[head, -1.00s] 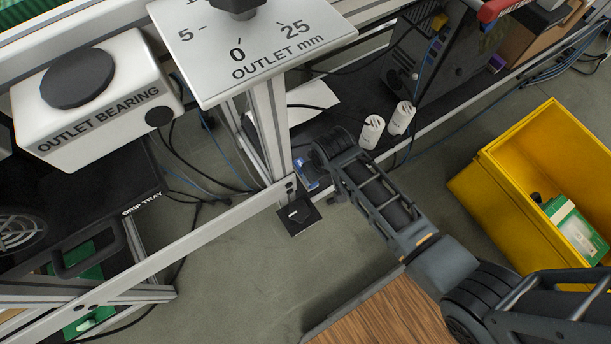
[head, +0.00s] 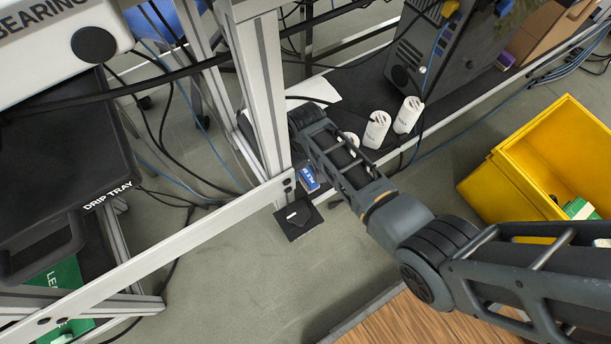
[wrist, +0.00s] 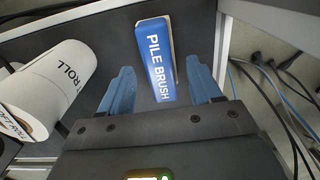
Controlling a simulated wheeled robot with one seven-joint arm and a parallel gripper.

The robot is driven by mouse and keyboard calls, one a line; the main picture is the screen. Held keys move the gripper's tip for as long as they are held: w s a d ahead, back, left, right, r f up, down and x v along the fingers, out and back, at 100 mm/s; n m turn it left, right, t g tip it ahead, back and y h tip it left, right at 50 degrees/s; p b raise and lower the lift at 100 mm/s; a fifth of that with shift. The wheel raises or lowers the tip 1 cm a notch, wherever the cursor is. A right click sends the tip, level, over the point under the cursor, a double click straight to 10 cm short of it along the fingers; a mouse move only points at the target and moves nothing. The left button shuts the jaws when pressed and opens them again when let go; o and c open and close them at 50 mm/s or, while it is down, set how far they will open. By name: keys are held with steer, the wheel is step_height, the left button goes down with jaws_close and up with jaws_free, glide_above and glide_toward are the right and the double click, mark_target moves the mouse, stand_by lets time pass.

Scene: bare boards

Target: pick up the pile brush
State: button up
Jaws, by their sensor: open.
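The pile brush (wrist: 157,60) is a blue block with white lettering and a pale edge, lying on a dark shelf in the wrist view. My gripper (wrist: 163,88) is open, with one blue finger on each side of the brush's near end. In the head view a small blue part of the pile brush (head: 308,178) shows beside the frame post, partly hidden by the post and my arm. My gripper's fingers are hidden in the head view.
A metal frame post (head: 262,100) rises beside the brush. Cables hang behind it. A yellow bin (head: 500,185) stands at right.

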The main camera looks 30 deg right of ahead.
mark_target(306, 171)
step_height(306, 171, down, 3)
steer(key=shift+r+b, duration=0.2)
steer(key=shift+b, duration=0.2)
steer(key=shift+r, duration=0.1)
jaws_close()
step_height(306, 171, up, 10)
steer(key=p, duration=0.5)
